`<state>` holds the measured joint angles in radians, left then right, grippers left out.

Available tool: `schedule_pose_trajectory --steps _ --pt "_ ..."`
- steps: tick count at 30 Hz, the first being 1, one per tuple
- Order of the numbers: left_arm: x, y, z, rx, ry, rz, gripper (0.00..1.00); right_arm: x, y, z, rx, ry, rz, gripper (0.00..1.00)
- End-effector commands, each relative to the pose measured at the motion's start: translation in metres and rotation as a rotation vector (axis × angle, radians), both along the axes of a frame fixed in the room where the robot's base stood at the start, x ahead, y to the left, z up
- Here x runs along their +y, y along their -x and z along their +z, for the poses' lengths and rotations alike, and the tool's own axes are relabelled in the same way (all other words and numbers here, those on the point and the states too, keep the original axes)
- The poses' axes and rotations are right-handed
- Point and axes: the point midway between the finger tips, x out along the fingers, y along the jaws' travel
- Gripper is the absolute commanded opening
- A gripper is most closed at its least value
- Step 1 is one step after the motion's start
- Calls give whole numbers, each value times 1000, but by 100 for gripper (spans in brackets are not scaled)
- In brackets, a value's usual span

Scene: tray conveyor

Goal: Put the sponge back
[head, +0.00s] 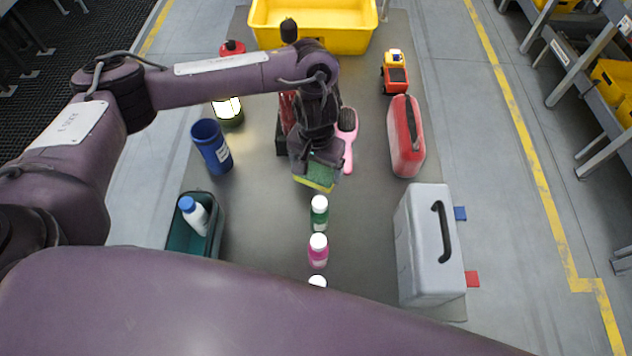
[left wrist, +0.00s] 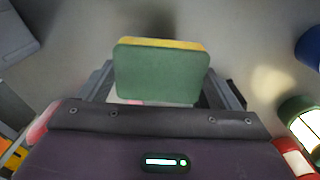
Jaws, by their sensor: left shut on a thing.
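The sponge (head: 318,175), green with a yellow side, is held in my left gripper (head: 318,168) over the middle of the grey table. The left wrist view shows the sponge (left wrist: 160,72) between the two fingers of my left gripper (left wrist: 160,85), its green face towards the camera. The gripper is shut on it. I cannot tell its exact height above the table. My right gripper is not in view; a large purple arm link of mine covers the bottom of the head view.
Three bottles, one green (head: 320,212), one pink (head: 318,250), stand in a row below the sponge. A pink brush (head: 348,140) lies beside the gripper. A teal bin (head: 178,238), blue cup (head: 212,146), red case (head: 405,137), grey case (head: 425,250) and yellow crate (head: 290,38) surround it.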

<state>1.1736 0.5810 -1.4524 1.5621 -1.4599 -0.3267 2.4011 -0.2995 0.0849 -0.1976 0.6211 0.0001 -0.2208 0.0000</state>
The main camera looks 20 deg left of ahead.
Motion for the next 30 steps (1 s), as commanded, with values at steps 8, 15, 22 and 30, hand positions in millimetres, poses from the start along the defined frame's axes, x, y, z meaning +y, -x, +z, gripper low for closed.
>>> schedule_pose_trajectory --steps 8,15,22,30 --pt "0 0 -35 1 1 1 64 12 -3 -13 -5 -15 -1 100" --pt "0 1 -67 2 1 1 64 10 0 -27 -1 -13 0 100" --pt "0 0 -67 -1 0 1 64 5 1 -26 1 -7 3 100" --pt "0 0 -71 0 0 0 91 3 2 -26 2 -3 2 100"
